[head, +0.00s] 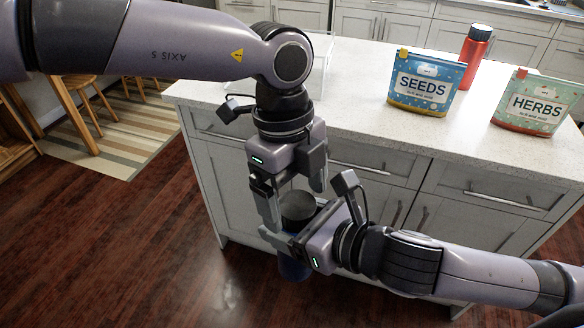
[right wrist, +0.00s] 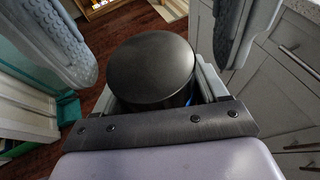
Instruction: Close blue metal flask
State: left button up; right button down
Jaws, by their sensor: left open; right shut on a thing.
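The blue metal flask (head: 293,268) is held upright in front of the counter, its lower body showing below my right gripper (head: 296,236). That gripper is shut on it. A dark round lid (head: 298,205) is at the flask's top; it fills the middle of the right wrist view (right wrist: 150,70). I cannot tell whether it is tightened. My left gripper (head: 294,203) points down from above, open, its fingers around the lid with visible gaps. Its two grey fingers (right wrist: 250,30) also show on either side of the lid in the right wrist view.
The white counter (head: 360,110) stands behind the grippers, with drawers and doors below. On it are a SEEDS pouch (head: 424,84), a HERBS pouch (head: 537,104), a red bottle (head: 473,58) and a clear container (head: 318,62). The wooden floor in front is clear.

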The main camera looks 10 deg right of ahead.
pick_arm(q)
jog(key=shift+s+f, duration=0.1)
jog(key=shift+f, duration=0.25)
jog(key=c, duration=1.3)
jog(key=shift+o, duration=0.2)
jog(key=shift+m+y, duration=0.3)
jog(key=shift+m, duration=1.4)
jog(key=o, duration=1.2)
jog(key=shift+c, duration=0.2)
